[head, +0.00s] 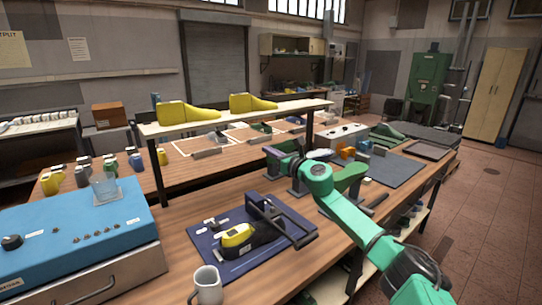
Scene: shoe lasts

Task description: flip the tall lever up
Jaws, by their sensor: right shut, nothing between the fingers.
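My right arm reaches in from the lower right across the bench. Its gripper (272,153) is shut and empty, near the middle of the bench, pointing left. My left gripper is out of view. A blue control box (60,219) on the left bears a dark knob (12,242) and a row of small switches (90,235). A white box (336,138) with small dark controls stands beyond my right wrist. I cannot tell a tall lever apart on either box, nor its position. My gripper is well apart from the blue box.
A navy mat (208,247) holds a yellow shoe last (237,237) and a dark frame (284,220). A grey mug (208,286) stands at the front edge. A raised shelf (290,108) with two yellow lasts spans the bench. A green last (350,177) is close to my right forearm.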

